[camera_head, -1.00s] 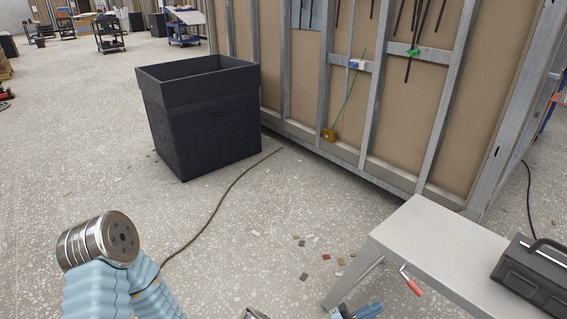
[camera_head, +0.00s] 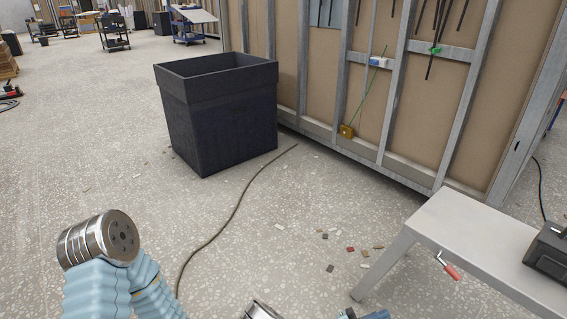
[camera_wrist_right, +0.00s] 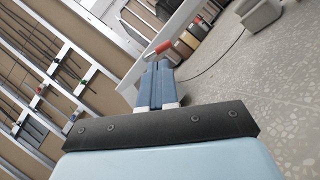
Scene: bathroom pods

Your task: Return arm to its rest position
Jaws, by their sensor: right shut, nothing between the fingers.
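My right gripper (camera_head: 365,315) is only just in view at the bottom edge of the head view, in front of the grey bench. In the right wrist view its blue fingers (camera_wrist_right: 156,86) lie side by side, shut with nothing between them. They point toward a red handle at the edge of the bench. My left arm (camera_head: 100,262) stands at the lower left of the head view, with a blue ribbed cover and a round metal end. No left gripper fingers show.
A large dark bin (camera_head: 220,125) stands on the floor ahead, beside a stud-framed wall (camera_head: 400,95). A cable (camera_head: 230,215) runs across the floor. The grey bench (camera_head: 480,232) at the right carries a black toolbox (camera_head: 552,252). Small chips litter the floor. The left floor is open.

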